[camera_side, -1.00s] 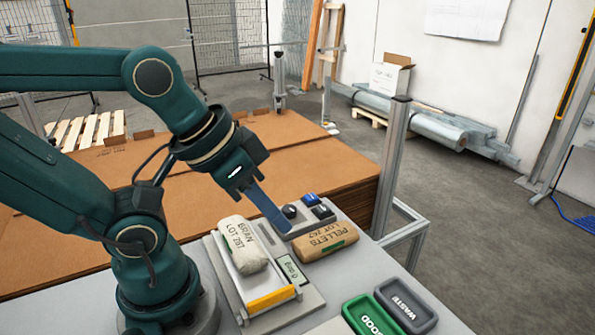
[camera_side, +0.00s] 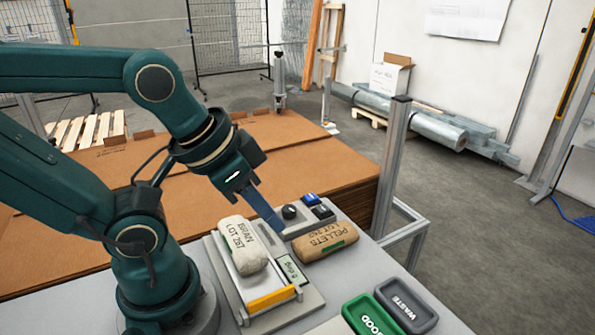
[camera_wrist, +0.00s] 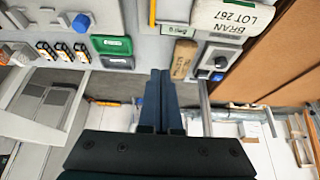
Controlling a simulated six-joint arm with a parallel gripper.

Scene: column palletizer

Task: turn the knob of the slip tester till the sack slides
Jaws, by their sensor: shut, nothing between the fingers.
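The slip tester (camera_side: 308,299) is a grey base with a tilting plate, a yellow front edge (camera_side: 271,297) and a small display (camera_side: 292,269) that appears to read 0 deg. The pale sack (camera_side: 237,245), marked BRAN LOT 267, lies on the plate; it also shows in the wrist view (camera_wrist: 232,18). A black knob (camera_side: 290,211) sits on a grey control box beside the tester; in the wrist view the knob (camera_wrist: 220,62) is right of the fingers. My gripper (camera_side: 278,226) is shut and empty, its tips just left of the knob, seemingly apart from it.
A brown PELLETS sack (camera_side: 325,242) lies close in front of the control box. Blue and dark switches (camera_side: 311,199) sit beside the knob. A green GOOD bin (camera_side: 368,318) and a grey WASTE bin (camera_side: 405,305) stand at front right. A metal post (camera_side: 391,165) rises behind.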

